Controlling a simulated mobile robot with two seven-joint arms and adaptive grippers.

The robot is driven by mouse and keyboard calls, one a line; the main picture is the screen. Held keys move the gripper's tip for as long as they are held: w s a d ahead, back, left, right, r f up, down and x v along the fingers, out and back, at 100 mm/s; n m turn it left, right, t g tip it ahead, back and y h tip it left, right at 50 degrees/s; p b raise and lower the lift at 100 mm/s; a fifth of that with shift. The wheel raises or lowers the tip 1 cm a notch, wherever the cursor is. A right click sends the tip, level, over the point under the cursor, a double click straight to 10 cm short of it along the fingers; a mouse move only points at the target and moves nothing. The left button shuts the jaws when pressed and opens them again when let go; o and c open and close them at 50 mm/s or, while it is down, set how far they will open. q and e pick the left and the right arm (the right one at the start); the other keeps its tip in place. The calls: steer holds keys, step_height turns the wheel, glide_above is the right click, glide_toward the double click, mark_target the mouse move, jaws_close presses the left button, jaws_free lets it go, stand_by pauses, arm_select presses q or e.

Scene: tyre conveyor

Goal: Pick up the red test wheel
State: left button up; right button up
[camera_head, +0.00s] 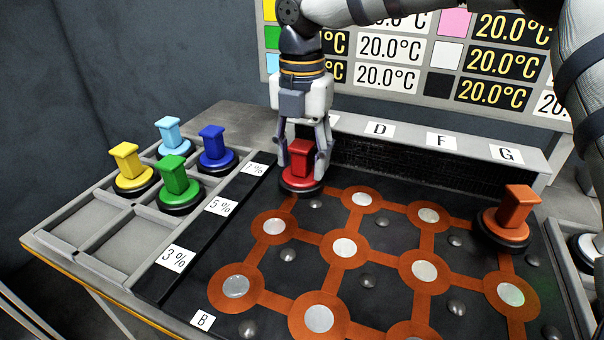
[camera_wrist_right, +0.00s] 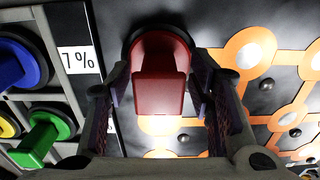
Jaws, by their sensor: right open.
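The red test wheel (camera_head: 299,166) stands upright at the back left of the black board, near the "7 %" label, on a black round base. My right gripper (camera_head: 304,160) is above it, pointing down, with its fingers on either side of the red handle. In the right wrist view the red wheel (camera_wrist_right: 160,75) lies between the two open fingers (camera_wrist_right: 158,105), with gaps visible on both sides. An orange-red wheel (camera_head: 513,208) stands apart at the right side of the board. My left gripper is not seen.
Yellow (camera_head: 128,163), light blue (camera_head: 170,132), green (camera_head: 175,181) and blue (camera_head: 213,147) wheels stand in the left tray (camera_head: 98,233), close to the board (camera_head: 270,270). A raised ledge (camera_head: 410,138) with letter labels runs behind the board. A temperature panel (camera_head: 400,50) stands at the back.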

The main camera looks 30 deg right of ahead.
jaws_close()
steer(key=shift+r, duration=0.1)
